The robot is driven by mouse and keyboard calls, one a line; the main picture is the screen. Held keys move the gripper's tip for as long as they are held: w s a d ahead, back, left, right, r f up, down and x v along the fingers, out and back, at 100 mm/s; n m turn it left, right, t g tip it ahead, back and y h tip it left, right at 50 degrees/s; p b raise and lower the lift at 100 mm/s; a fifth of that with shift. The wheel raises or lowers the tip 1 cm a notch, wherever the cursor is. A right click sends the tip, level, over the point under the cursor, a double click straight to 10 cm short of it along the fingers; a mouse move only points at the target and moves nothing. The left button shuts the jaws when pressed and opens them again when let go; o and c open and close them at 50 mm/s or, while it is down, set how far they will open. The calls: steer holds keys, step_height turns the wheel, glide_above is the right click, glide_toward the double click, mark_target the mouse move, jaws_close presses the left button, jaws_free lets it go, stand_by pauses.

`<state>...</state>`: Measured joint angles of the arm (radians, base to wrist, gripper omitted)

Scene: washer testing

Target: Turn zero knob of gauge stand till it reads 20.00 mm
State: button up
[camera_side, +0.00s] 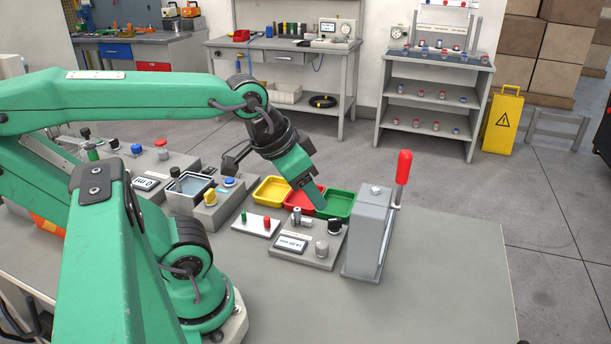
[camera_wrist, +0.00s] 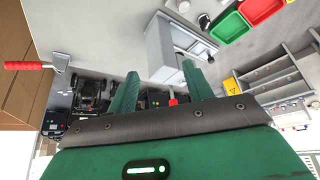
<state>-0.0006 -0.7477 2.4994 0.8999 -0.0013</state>
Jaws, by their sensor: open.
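The gauge stand (camera_side: 305,262) is a low grey block at the middle of the bench in the side view. Its small display (camera_side: 291,243) faces front, with digits too small to read surely. Two round knobs, one dark and silver (camera_side: 321,249) and one behind it (camera_side: 334,227), stand at its right; I cannot tell which is the zero knob. My gripper (camera_side: 320,206) hangs above and behind the stand, angled down, apart from the knobs. In the wrist view my gripper (camera_wrist: 158,82) has its two green fingers spread, with nothing between them.
A grey box (camera_side: 366,235) with a red-handled lever (camera_side: 403,167) stands close right of the stand. Yellow (camera_side: 272,190), red (camera_side: 303,197) and green (camera_side: 340,204) trays lie behind. A white block (camera_side: 256,224) with green and red pegs is at left. The bench's front right is clear.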

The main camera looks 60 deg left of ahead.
steer(key=w, duration=0.1)
steer(key=n+g, duration=0.6)
steer(key=n, duration=0.1)
glide_above(322, 244)
step_height(322, 244, down, 13)
steer(key=shift+f, duration=0.15)
steer(key=shift+f, duration=0.1)
steer(key=shift+f, duration=3.8)
